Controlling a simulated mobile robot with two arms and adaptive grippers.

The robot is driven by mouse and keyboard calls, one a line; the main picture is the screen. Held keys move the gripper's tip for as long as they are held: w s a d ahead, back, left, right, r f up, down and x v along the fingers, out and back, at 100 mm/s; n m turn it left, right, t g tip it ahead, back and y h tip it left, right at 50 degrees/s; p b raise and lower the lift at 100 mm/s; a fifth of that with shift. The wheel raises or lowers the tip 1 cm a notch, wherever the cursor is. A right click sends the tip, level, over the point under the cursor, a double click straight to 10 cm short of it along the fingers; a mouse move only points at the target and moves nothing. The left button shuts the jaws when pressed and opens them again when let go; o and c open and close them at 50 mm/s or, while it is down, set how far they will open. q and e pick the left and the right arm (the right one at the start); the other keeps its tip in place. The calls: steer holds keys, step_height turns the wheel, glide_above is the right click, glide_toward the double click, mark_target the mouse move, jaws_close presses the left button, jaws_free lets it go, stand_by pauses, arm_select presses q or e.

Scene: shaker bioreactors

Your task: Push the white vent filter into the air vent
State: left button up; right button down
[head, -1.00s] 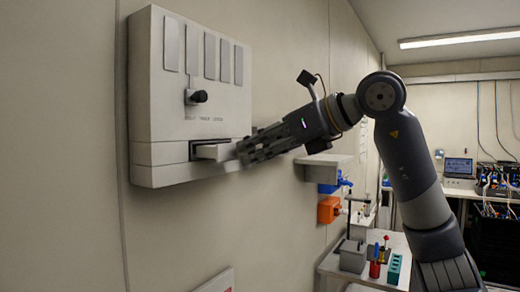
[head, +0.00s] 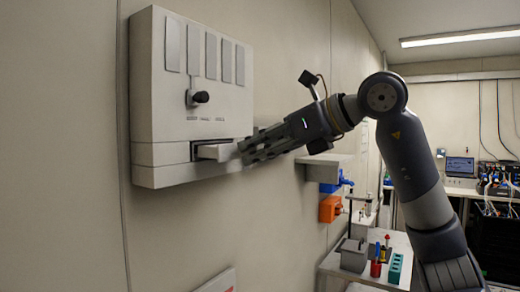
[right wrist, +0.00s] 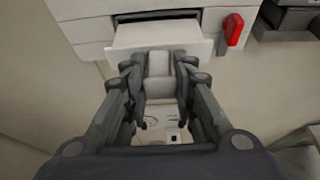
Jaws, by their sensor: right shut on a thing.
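The white vent filter (head: 215,152) sticks partly out of the dark slot of the air vent (head: 192,154), low on the wall-mounted beige unit. In the right wrist view the filter (right wrist: 160,35) shows as a wide pale block with its inner end in the vent slot (right wrist: 157,16). My right gripper (head: 246,152) is at the filter's outer end. In the right wrist view its fingers (right wrist: 159,72) are closed around a pale tab on the filter's front. My left gripper is not in view.
The beige unit (head: 220,115) has a black knob (head: 200,97) above the vent and several grey strips on top. A red part (right wrist: 232,29) is beside the filter in the right wrist view. A wall shelf (head: 328,160) and a bench with tools are at the right.

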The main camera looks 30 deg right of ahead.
mark_target(234, 147)
steer(key=shift+w+a+p, duration=0.2)
steer(key=shift+w+p, duration=0.1)
steer(key=shift+w, duration=0.1)
stand_by(0.4)
stand_by(0.6)
steer(key=shift+w+a+p, duration=0.35)
steer(key=shift+w+p, duration=0.2)
steer(key=shift+w, duration=0.3)
steer(key=shift+w+a+p, duration=0.3)
steer(key=shift+w+p, duration=0.3)
steer(key=shift+w, duration=0.25)
steer(key=shift+w+a+p, duration=0.35)
steer(key=shift+w+p, duration=0.2)
steer(key=shift+w, duration=0.3)
stand_by(2.6)
steer(key=c, duration=1.2)
jaws_free()
steer(key=shift+c, duration=0.2)
steer(key=v, duration=1.2)
